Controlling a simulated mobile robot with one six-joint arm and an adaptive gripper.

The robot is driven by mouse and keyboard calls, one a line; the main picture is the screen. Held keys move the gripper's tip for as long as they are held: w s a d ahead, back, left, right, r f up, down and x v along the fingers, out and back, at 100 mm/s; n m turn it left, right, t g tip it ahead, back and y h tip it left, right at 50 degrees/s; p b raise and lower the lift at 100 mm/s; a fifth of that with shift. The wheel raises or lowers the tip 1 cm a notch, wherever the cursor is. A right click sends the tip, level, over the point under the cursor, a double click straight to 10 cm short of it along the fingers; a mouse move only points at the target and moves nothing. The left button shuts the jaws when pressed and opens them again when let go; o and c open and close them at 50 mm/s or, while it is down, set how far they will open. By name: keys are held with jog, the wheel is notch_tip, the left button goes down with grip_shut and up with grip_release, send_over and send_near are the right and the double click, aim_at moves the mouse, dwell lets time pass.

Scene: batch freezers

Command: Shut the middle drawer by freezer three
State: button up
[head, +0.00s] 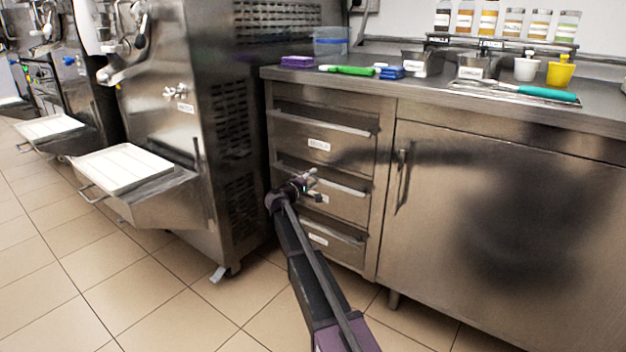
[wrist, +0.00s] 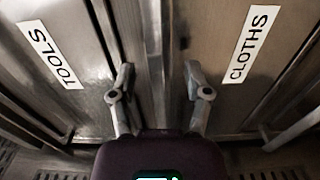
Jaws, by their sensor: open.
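The middle drawer (head: 345,207) is the central one in a steel stack of three under the counter, beside a freezer. It has a bar handle and a white label partly behind my gripper. I cannot tell how far it stands out. My gripper (head: 306,184) is at the left part of this drawer's front, near its handle. In the wrist view my open gripper (wrist: 157,85) has its two fingers apart and nothing held. An upright metal strip (wrist: 155,40) shows between them. Steel fronts with TOOLS (wrist: 52,54) and CLOTHS (wrist: 249,44) labels flank it.
The top drawer (head: 320,145) and bottom drawer (head: 335,245) sit above and below. A steel freezer (head: 165,120) with a protruding tray (head: 122,168) stands left. A cabinet door (head: 480,200) is right. Small containers and tools lie on the counter (head: 440,92). Tiled floor is clear in front.

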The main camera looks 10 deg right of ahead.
jog(key=v, duration=1.1)
jog(key=shift+s+a, duration=0.2)
jog(key=shift+s, duration=0.1)
jog(key=shift+d, duration=0.1)
jog(key=s+d+f+m+g+y+p, duration=0.1)
jog(key=s+d+m+g+y+p, duration=0.3)
jog(key=s, duration=0.5)
jog(key=s+d+f+m+g+y+p, duration=0.15)
jog(key=s+d+g+p, duration=0.35)
jog(key=s, duration=0.5)
jog(key=s+a+r+m+g+y+p, duration=0.15)
jog(key=s+y+p, duration=0.3)
jog(key=s, duration=0.45)
jog(key=s+a+r+m+g+y+p, duration=0.1)
jog(key=s+a+g+y+p, duration=0.15)
jog(key=s+p, duration=0.55)
notch_tip(320, 180, up, 37)
jog(key=s+t+p, duration=0.1)
jog(key=p, duration=3.3)
jog(key=shift+s+y, duration=0.25)
jog(key=shift+y, duration=0.2)
jog(key=shift+r, duration=0.15)
